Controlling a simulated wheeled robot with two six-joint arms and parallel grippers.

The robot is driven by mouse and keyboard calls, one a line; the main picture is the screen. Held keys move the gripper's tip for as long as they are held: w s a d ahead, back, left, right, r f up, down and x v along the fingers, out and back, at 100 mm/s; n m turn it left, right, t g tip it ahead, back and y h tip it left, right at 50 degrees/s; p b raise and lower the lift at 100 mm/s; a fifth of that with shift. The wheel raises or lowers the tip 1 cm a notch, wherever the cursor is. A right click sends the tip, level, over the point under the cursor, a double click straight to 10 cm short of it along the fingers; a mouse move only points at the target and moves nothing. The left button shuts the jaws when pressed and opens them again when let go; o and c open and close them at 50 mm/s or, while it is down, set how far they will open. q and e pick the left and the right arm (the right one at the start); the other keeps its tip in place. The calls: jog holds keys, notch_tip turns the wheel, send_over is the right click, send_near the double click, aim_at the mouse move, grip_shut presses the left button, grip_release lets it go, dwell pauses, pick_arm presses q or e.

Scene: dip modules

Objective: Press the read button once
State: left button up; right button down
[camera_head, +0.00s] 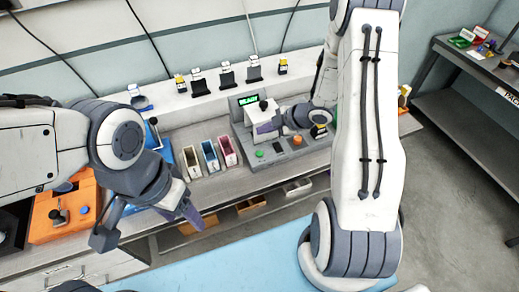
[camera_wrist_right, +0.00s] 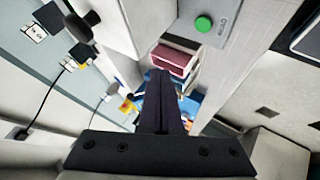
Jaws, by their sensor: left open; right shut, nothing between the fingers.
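A grey console (camera_head: 290,152) stands on the bench with a lit green display (camera_head: 247,99). It carries a green button (camera_head: 258,153) and an orange button (camera_head: 297,140). The green button (camera_wrist_right: 204,23) also shows in the right wrist view, beside lettering too small to read surely. My right gripper (camera_head: 262,128) is shut and empty, above the console and behind the green button, apart from it. Its purple fingers (camera_wrist_right: 163,100) show closed together in the right wrist view. My left gripper (camera_head: 146,222) is open and empty at the bench's front left, away from the console.
Several coloured bins (camera_head: 209,155) stand left of the console. An orange device (camera_head: 62,212) sits at the far left. Several small modules (camera_head: 227,80) stand along the back ledge. A side table (camera_head: 470,65) is at the right. My right forearm covers the bench right of the console.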

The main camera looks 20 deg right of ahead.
aim_at(263, 154)
jog(key=shift+f, duration=0.2)
notch_tip(263, 154, down, 8)
jog(key=b, duration=0.7)
jog(key=shift+r, duration=0.1)
jog(key=shift+f+b, duration=0.35)
jog(key=shift+b, duration=0.15)
dwell(1.4)
jog(key=shift+f+b, duration=0.3)
jog(key=shift+f, duration=0.1)
jog(key=shift+f+b, duration=0.3)
jog(key=shift+f, duration=0.1)
dwell(0.4)
jog(key=shift+r, duration=0.1)
jog(key=shift+r+p, duration=0.75)
jog(key=shift+p, duration=0.05)
